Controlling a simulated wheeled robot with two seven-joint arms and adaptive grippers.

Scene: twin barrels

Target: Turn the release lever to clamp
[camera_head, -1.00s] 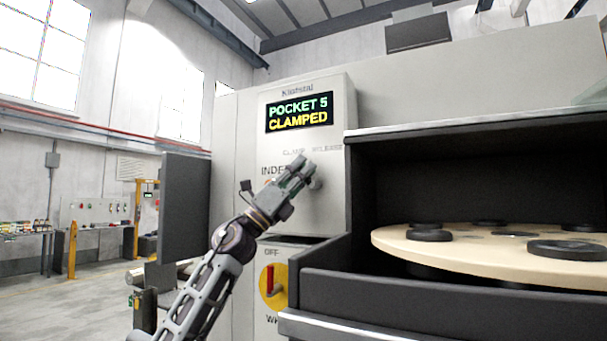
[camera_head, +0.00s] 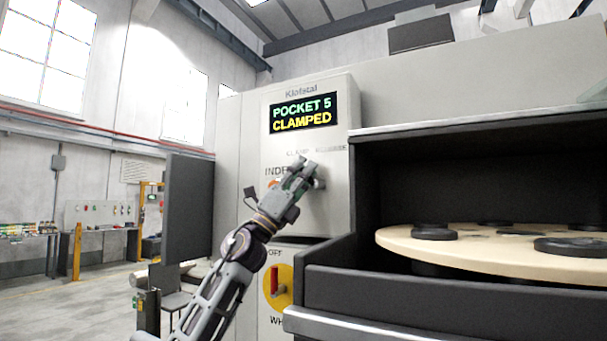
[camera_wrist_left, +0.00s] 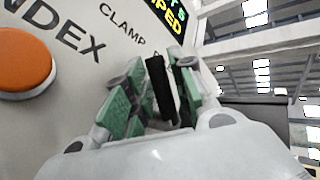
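The release lever shows in the left wrist view as a black bar (camera_wrist_left: 161,90) standing between the green-padded fingers of my left gripper (camera_wrist_left: 155,95). The fingers are apart on either side of the bar, with a gap on the left; contact on the right side is unclear. In the head view my left gripper (camera_head: 303,175) is at the machine's front panel, below the CLAMP and RELEASE labels, and hides most of the lever. The display (camera_head: 301,113) reads POCKET 5 CLAMPED. My right gripper is not in view.
An orange INDEX button (camera_wrist_left: 24,62) is left of the gripper. A red switch on a yellow disc (camera_head: 277,285) is below. To the right, an open bay holds a round pale table (camera_head: 400,238) with dark discs. A dark panel (camera_head: 187,210) stands at left.

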